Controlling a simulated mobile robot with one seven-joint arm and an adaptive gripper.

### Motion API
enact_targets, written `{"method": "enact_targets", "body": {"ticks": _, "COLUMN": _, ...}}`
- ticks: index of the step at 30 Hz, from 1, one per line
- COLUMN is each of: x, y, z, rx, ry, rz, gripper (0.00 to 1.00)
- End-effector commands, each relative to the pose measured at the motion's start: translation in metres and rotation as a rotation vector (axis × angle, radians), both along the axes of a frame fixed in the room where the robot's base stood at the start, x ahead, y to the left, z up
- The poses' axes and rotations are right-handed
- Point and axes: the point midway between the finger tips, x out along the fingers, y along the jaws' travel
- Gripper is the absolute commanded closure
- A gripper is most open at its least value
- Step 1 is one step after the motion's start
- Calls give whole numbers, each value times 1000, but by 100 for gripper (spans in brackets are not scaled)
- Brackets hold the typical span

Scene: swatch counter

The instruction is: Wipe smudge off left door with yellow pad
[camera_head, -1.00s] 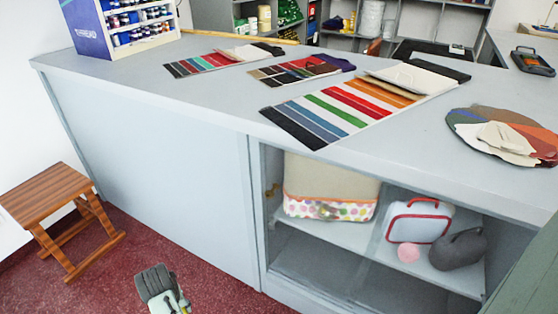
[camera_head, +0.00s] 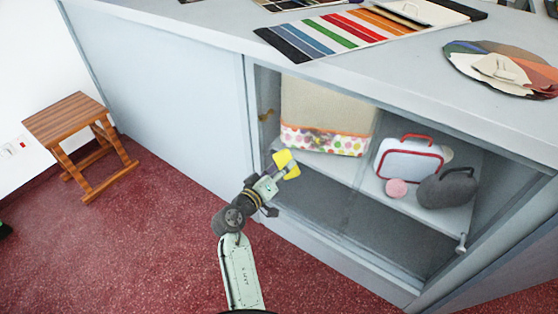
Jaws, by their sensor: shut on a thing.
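My gripper (camera_head: 272,184) is shut on the yellow pad (camera_head: 283,159), in front of the left part of the cabinet's open-looking front. The left door (camera_head: 325,187) appears to be a clear pane there, with the shelf visible through it. A small brownish mark (camera_head: 265,116) shows near its left edge, above and left of the pad; I cannot tell whether it is the smudge or a fitting. I cannot tell whether the pad touches the pane.
Behind the front are a beige dotted bag (camera_head: 325,105), a white red-trimmed case (camera_head: 408,158), a pink ball (camera_head: 396,188) and a dark grey bag (camera_head: 446,188). A small knob (camera_head: 461,243) is at lower right. A wooden stool (camera_head: 70,118) stands left; red floor between is clear.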

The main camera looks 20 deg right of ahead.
Motion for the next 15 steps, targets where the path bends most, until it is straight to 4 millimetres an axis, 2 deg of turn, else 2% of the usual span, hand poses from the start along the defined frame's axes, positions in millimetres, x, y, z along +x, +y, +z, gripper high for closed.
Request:
{"method": "enact_targets", "body": {"ticks": 3, "x": 4, "y": 1, "z": 29, "rx": -129, "ry": -88, "rz": 50, "gripper": 73}}
{"method": "enact_targets", "body": {"ticks": 6, "x": 6, "y": 6, "z": 45, "rx": -178, "ry": -127, "rz": 77, "gripper": 73}}
{"method": "enact_targets", "body": {"ticks": 10, "x": 10, "y": 4, "z": 52, "rx": -196, "ry": -142, "rz": 85, "gripper": 73}}
{"method": "enact_targets", "body": {"ticks": 15, "x": 20, "y": -9, "z": 53, "rx": -194, "ry": -141, "rz": 83, "gripper": 73}}
